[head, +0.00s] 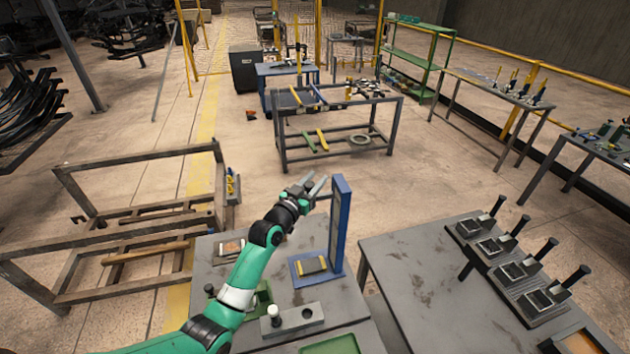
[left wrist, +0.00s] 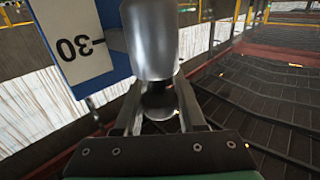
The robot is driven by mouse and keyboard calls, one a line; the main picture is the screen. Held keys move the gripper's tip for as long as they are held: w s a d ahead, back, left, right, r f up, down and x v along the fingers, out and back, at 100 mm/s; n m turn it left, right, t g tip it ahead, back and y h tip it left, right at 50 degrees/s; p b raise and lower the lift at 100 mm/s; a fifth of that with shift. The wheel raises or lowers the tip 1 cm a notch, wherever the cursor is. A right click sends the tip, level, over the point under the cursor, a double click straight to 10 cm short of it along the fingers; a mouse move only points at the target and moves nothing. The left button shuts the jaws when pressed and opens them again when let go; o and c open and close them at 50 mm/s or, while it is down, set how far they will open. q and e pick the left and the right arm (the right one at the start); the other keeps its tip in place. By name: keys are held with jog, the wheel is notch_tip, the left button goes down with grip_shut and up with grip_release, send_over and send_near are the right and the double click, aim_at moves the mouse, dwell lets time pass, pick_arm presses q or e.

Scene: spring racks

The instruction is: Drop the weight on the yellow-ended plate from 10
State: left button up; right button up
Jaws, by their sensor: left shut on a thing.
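The plate with yellow ends (head: 313,266) lies on the blue base at the foot of a blue upright scale post (head: 341,222). My left gripper (head: 316,186) is beside the top of this post, well above the plate. In the left wrist view, my left gripper (left wrist: 158,108) is shut on a silver metal weight (left wrist: 150,42). The scale (left wrist: 75,40) shows beside it with the number 30, upside down, and a dark mark. The weight is hard to make out in the head view. The 10 mark cannot be read. My right gripper is out of view.
A grey block with a white knob (head: 292,318) and a green tray (head: 330,345) are at the table's front. Several black holders with handles (head: 515,262) stand on the right table. A brown frame rack (head: 130,220) is at the left.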

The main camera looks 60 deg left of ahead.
pick_arm(q)
grip_shut()
dwell(0.7)
jog(key=shift+f, duration=0.1)
notch_tip(320, 180, down, 20)
jog(key=b, duration=1.8)
jog(key=shift+b, duration=0.35)
jog(key=o, duration=0.9)
grip_release()
jog(key=shift+s, duration=0.1)
